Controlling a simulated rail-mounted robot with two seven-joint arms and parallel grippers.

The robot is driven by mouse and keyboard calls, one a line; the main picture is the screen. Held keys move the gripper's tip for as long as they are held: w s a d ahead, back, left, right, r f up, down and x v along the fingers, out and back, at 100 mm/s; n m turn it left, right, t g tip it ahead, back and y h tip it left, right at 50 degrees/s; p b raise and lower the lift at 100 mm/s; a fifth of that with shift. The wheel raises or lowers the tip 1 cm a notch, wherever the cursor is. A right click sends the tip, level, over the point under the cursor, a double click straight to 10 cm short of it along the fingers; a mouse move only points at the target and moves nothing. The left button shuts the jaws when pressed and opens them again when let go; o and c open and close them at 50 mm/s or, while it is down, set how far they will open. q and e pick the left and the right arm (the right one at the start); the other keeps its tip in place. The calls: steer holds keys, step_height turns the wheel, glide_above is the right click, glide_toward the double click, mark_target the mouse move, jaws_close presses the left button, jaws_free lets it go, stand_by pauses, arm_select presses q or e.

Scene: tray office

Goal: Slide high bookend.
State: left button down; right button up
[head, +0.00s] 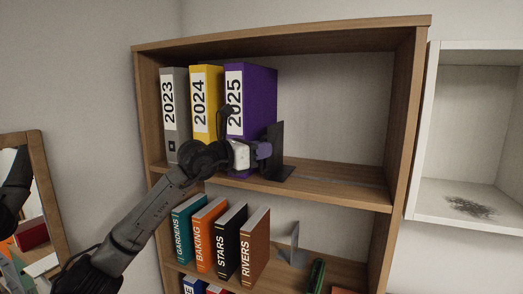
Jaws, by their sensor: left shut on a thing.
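The high bookend (277,147), a dark L-shaped plate, stands upright on the upper shelf (330,186). It is just right of the purple 2025 binder (259,95), and I cannot tell whether they touch. My left gripper (264,150) is at the bookend's left front edge, shut on it; the fingers are small and partly hidden. The yellow 2024 binder (207,80) and grey 2023 binder (174,95) stand upright to the left. My right gripper does not show.
The upper shelf is clear right of the bookend, up to the wooden side wall (404,120). On the lower shelf stand several books, including the brown RIVERS book (256,245), and a grey bookend (294,246). A white cabinet (466,130) is at right, a wood-framed mirror (44,195) at left.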

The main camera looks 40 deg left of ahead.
arm_select(q)
steer(key=a, duration=0.2)
steer(key=s+a, duration=0.1)
steer(key=a, duration=0.1)
stand_by(0.3)
steer(key=c, duration=1.2)
jaws_free()
steer(key=shift+c, duration=0.2)
steer(key=shift+d, duration=0.15)
